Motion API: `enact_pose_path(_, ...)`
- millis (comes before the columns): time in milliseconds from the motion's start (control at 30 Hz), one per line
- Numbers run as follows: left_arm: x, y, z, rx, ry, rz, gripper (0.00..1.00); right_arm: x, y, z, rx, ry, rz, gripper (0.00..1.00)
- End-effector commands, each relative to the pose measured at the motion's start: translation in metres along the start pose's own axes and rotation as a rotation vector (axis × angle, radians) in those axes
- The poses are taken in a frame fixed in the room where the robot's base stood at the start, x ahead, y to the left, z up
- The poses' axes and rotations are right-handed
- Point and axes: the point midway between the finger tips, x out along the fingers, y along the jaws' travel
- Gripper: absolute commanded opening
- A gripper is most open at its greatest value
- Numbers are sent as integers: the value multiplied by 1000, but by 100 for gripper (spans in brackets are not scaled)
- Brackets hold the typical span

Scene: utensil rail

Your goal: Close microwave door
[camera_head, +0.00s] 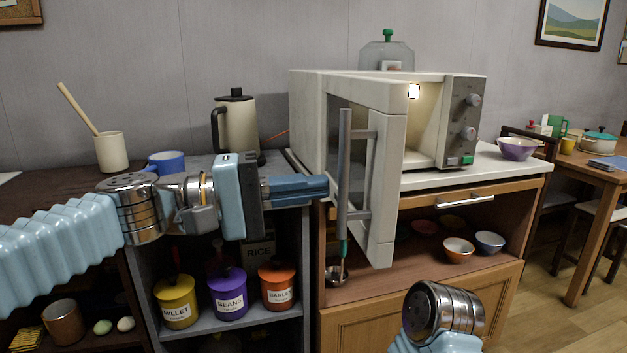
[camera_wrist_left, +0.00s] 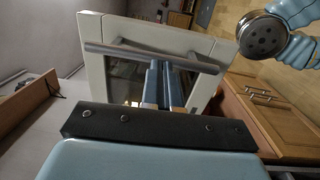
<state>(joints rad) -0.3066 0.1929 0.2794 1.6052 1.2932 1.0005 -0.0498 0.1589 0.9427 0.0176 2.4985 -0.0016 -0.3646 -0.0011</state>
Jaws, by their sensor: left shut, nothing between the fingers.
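The white microwave (camera_head: 306,115) stands on the cabinet top with its door (camera_head: 387,160) wide open, swung out towards me. Its lit inside shows to the right of the door. The door has a dark window and a grey bar handle (camera_head: 344,165), upright in the head view. In the left wrist view the handle (camera_wrist_left: 130,53) crosses the door (camera_wrist_left: 93,30) just beyond my fingers. My left gripper (camera_head: 326,187) is shut and empty, its tips at the handle's left side; I cannot tell whether they touch it. My right gripper is out of view; only part of that arm shows.
A kettle (camera_head: 238,126) and blue mug (camera_head: 166,162) stand left of the microwave. A ladle (camera_head: 336,276) hangs below the door handle. Bowls (camera_head: 458,249) sit on the shelf below. A purple bowl (camera_head: 515,149) stands on the counter at right.

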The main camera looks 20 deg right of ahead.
Motion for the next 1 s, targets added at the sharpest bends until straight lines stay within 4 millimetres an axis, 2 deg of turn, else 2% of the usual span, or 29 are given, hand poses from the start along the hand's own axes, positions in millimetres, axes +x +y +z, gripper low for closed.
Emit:
enact_pose_path(133,10,0,0,0,-1,0,0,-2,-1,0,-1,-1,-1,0)
enact_pose_path(667,16,-1,2,1,16,0,0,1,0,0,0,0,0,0)
enact_pose_path(867,40,-5,8,5,89,0,0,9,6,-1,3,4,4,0)
enact_pose_path(1000,71,-6,12,10,185,0,0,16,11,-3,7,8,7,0)
